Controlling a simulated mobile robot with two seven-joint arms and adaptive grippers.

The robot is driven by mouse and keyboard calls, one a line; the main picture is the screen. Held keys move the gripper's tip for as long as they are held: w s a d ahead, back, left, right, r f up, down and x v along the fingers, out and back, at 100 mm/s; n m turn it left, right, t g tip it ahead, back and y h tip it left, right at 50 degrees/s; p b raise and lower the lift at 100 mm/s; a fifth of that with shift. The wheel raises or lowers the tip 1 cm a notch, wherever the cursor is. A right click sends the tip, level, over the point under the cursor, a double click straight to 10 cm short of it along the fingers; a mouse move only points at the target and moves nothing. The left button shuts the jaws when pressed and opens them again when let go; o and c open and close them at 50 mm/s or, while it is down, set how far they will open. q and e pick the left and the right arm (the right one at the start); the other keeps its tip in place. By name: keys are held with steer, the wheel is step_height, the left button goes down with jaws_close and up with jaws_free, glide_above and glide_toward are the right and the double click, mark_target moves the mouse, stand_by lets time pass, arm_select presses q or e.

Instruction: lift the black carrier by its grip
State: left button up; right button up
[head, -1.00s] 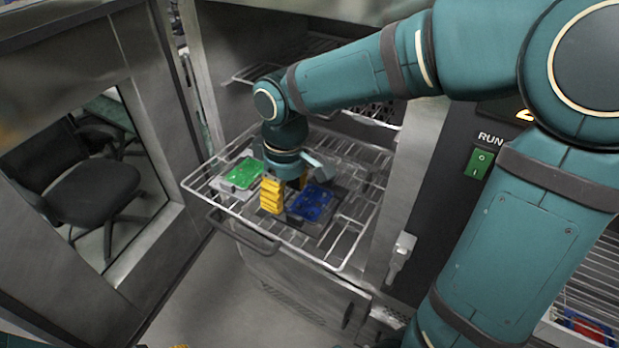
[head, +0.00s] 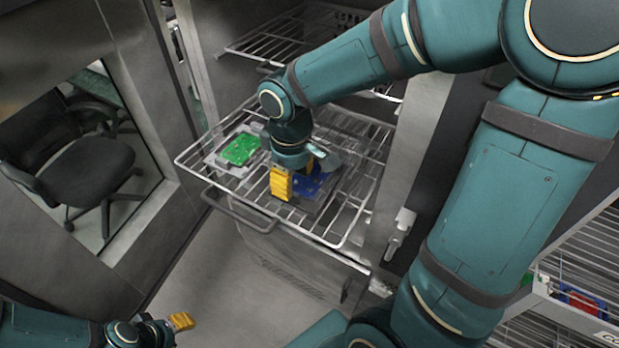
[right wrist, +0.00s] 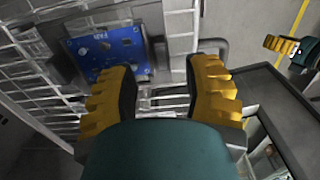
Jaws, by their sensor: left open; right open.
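The black carrier (head: 312,207) lies on the pulled-out wire rack and bears a blue board (head: 327,181). In the head view my right gripper partly covers it. In the right wrist view the carrier's dark edge (right wrist: 67,68) and the blue board (right wrist: 108,53) are at upper left. My right gripper (head: 291,176) is open, with yellow fingers. In the right wrist view its fingers (right wrist: 162,72) are apart with nothing between them, beside the carrier. I cannot make out the carrier's grip clearly. My left gripper (head: 181,321) is open at the bottom left, well away from the rack.
The wire rack (head: 352,222) extends from an open steel cabinet. A green board (head: 240,149) on a light grey carrier (head: 219,162) lies left of the black carrier. A bar handle (head: 238,215) is below the rack's front. A glass door stands left, with an office chair (head: 70,155) behind it.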

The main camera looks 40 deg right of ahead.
step_height(320, 180, down, 5)
steer(key=shift+w+a+r+b, duration=0.1)
steer(key=shift+b, duration=0.2)
jaws_close()
